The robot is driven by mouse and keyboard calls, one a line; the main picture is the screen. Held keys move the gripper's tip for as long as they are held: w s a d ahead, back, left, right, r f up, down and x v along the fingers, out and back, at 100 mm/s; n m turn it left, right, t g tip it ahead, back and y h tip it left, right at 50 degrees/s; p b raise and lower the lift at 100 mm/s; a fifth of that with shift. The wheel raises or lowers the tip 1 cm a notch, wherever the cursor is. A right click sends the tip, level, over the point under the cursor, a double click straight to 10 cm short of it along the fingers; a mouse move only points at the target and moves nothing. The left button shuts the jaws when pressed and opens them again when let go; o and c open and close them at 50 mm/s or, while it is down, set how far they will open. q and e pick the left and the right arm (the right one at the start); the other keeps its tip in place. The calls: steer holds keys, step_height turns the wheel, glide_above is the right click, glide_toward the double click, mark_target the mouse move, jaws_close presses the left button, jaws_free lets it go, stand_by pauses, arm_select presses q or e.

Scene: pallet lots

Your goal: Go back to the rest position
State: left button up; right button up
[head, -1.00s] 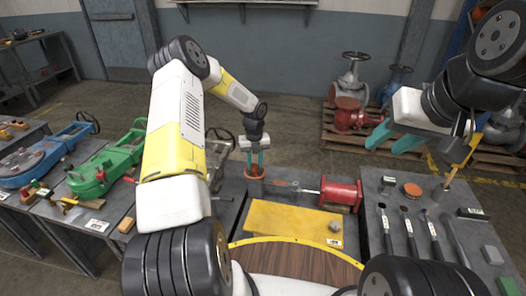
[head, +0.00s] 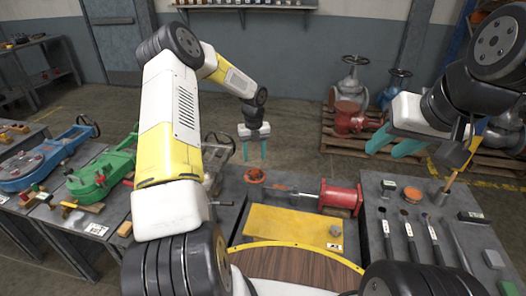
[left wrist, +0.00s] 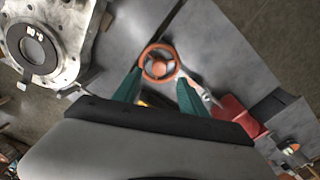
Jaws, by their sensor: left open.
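My left gripper (head: 254,158) is open and empty, held above the back edge of the work table with its teal fingers pointing down. An orange-red handwheel (head: 255,176) lies below the fingertips, apart from them. In the left wrist view the handwheel (left wrist: 148,66) shows beyond the two spread fingers, with nothing between them. My right gripper (head: 384,145) is at the right, its two teal fingers apart and empty, above the floor behind the tool table.
A red flanged cylinder (head: 341,197) with a rod lies beside the handwheel, behind a yellow plate (head: 290,227). A tool table (head: 455,238) stands right. Green (head: 100,175) and blue (head: 45,160) valve parts lie left. Valves stand on a pallet (head: 345,140) behind.

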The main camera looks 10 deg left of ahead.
arm_select(q)
steer(key=shift+r, duration=0.6)
steer(key=shift+r, duration=0.2)
steer(key=s+d+r+n+t, duration=0.1)
steer(key=s+r+n, duration=0.6)
steer(key=r, duration=0.4)
steer(key=s+d+r+n+t, duration=0.1)
steer(key=s+r+n, duration=0.55)
steer(key=r, duration=0.55)
steer(key=s+d+r+n+t+h, duration=0.1)
steer(key=s+r+n+t, duration=0.1)
steer(key=s+n, duration=0.6)
steer(key=s+d+r+n+t+h, duration=0.1)
steer(key=s+r+n, duration=0.3)
steer(key=s+n, duration=0.5)
steer(key=s+t, duration=0.1)
steer(key=s, duration=0.2)
steer(key=shift+s+d+r, duration=0.15)
steer(key=shift+d+r, duration=0.2)
steer(key=shift+r, duration=0.05)
steer(key=shift+n, duration=0.25)
steer(key=shift+c, duration=0.3)
